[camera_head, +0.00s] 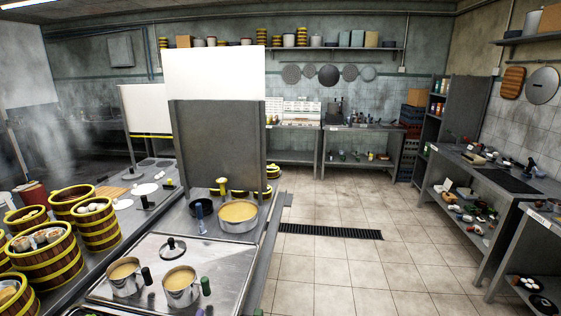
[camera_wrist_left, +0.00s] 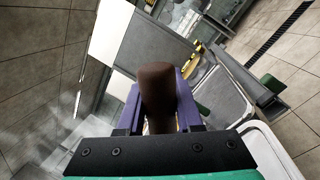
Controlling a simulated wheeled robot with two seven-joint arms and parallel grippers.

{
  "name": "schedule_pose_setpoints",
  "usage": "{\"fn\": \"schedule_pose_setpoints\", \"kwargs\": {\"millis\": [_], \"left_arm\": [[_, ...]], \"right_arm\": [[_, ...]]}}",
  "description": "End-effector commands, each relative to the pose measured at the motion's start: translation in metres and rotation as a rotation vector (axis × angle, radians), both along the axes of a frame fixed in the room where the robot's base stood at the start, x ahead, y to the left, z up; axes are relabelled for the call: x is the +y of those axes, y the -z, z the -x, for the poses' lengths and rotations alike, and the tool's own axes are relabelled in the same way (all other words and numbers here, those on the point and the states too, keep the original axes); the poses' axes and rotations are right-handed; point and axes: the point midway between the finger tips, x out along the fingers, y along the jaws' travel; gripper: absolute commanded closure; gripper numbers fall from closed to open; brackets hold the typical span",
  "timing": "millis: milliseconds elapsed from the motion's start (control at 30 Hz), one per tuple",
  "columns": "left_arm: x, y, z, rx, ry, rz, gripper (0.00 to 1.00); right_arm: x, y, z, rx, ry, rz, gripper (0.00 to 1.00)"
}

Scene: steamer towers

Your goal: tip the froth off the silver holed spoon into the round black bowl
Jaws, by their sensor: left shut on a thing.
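In the left wrist view my left gripper (camera_wrist_left: 160,104), with purple fingers, is shut on a dark brown rounded handle (camera_wrist_left: 158,82). The far end of what it holds is hidden, so no holed spoon head or froth shows there. A small dark round vessel (camera_head: 196,228), which looks like the black bowl, stands on the counter left of a wide silver pot (camera_head: 238,226) of tan liquid. A blue-handled thing (camera_head: 198,208) stands upright at the vessel; whether inside or behind it I cannot tell.
Two small pots (camera_head: 124,287) (camera_head: 181,296) of tan liquid stand on the metal stove top (camera_head: 224,262), with a lid (camera_head: 172,247) behind them. Wooden steamers (camera_head: 47,265) crowd the left. A tall grey panel (camera_head: 217,145) rises behind the wide pot. The tiled floor at right is open.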

Motion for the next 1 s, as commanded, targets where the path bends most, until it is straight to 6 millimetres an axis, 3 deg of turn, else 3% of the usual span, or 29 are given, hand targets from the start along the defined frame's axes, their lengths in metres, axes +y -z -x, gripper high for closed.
{"fn": "schedule_pose_setpoints", "kwargs": {"millis": [200,433,900,1000], "left_arm": [[-0.004,0.021,0.058,-0.003,-0.057,0.002,1.0],[-0.007,0.033,0.106,-0.012,-0.103,0.011,1.0],[-0.007,0.123,0.102,-0.014,-0.101,0.011,1.0],[-0.007,0.132,0.102,-0.014,-0.101,0.011,1.0]], "right_arm": [[0.0,0.001,0.01,0.015,0.0,0.0,0.5],[0.0,0.004,0.01,0.016,0.0,0.0,0.5],[0.001,0.096,0.009,0.014,0.0,0.0,0.5],[0.001,0.104,0.008,0.014,0.001,-0.001,0.5]]}}
